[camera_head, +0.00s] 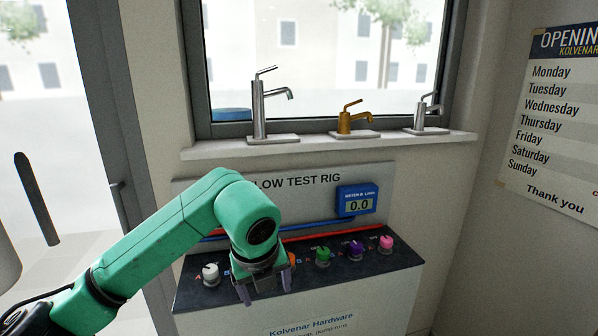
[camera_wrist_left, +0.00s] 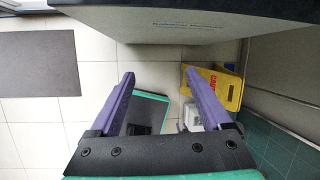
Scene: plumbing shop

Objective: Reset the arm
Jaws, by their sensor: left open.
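My left gripper (camera_head: 266,284) is in front of the flow test rig, with its green arm coming in from the left. It points downward and covers part of the rig's dark top panel. In the left wrist view its two purple fingers (camera_wrist_left: 158,100) are apart with nothing between them but the view of the floor. The flow test rig (camera_head: 385,270) has a row of coloured knobs, among them a white knob (camera_head: 211,274), a green knob (camera_head: 323,256), a purple knob (camera_head: 356,249) and a pink knob (camera_head: 386,243). Its blue meter (camera_head: 357,200) reads 0.0. My right gripper is not in view.
Three taps stand on the window sill (camera_head: 330,146): a tall chrome tap (camera_head: 259,105), a brass tap (camera_head: 345,122) and a small chrome tap (camera_head: 420,116). A door is at the left. A yellow caution sign (camera_wrist_left: 229,88) and a grey mat (camera_wrist_left: 40,64) are on the tiled floor.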

